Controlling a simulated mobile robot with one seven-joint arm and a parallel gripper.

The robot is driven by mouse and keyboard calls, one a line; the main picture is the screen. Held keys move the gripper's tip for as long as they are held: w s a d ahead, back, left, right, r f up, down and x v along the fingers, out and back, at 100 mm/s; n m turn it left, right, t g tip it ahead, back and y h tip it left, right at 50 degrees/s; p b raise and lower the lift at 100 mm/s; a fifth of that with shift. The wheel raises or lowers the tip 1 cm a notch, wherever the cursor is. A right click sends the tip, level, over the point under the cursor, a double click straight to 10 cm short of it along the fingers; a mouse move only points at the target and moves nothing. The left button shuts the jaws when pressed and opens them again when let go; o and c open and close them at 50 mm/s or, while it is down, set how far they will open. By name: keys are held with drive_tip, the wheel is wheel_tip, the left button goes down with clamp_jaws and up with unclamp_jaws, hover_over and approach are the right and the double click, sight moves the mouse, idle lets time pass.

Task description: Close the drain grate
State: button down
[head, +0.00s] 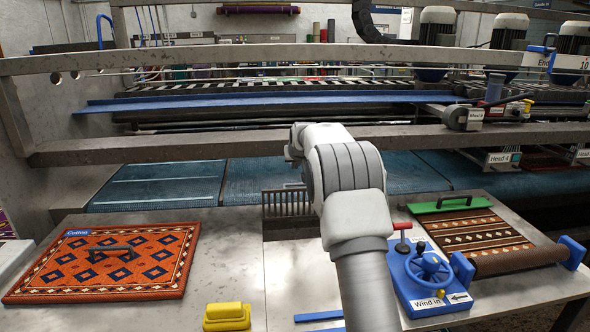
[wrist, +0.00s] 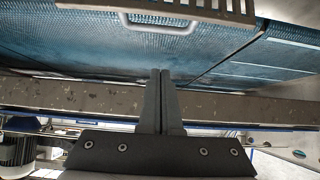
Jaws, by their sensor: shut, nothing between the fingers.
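The drain grate (head: 285,204) is a slatted dark metal piece in the middle of the head view, at the near edge of the blue mesh bed. It appears raised, with my arm hiding its right part. In the wrist view a strip of the slotted grate (wrist: 205,8) shows along the top edge, with a grey bar handle (wrist: 160,28) below it. My gripper (wrist: 161,74) is shut and empty, its fingertips pointing toward the handle and apart from it in the picture. My arm hides the fingers in the head view.
A red patterned rug panel (head: 130,281) lies left on the metal counter, with a yellow block (head: 227,317) near it. At right are a blue wind-in control with a handwheel (head: 427,267) and a rolled rug (head: 518,261). A metal rail (head: 230,145) crosses behind, above the mesh bed (head: 160,184).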

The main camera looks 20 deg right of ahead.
sight(295, 184)
drive_tip(key=p+x, duration=0.1)
drive_tip(key=x, duration=0.7)
drive_tip(key=shift+s+a+f+b, duration=0.15)
drive_tip(key=shift+s+b, duration=0.1)
drive_tip(key=shift+s, duration=0.35)
drive_tip(key=shift+s+a+f+b, duration=0.1)
drive_tip(key=shift+s+f+b, duration=0.1)
drive_tip(key=shift+s, duration=0.4)
drive_tip(key=shift+s+a+f+b, duration=0.15)
drive_tip(key=shift+s+b, duration=0.1)
drive_tip(key=shift+s, duration=0.35)
drive_tip(key=shift+s+b, duration=0.2)
drive_tip(key=shift+b, duration=0.3)
drive_tip(key=shift+s+t+b, duration=0.25)
drive_tip(key=shift+t+b, duration=0.05)
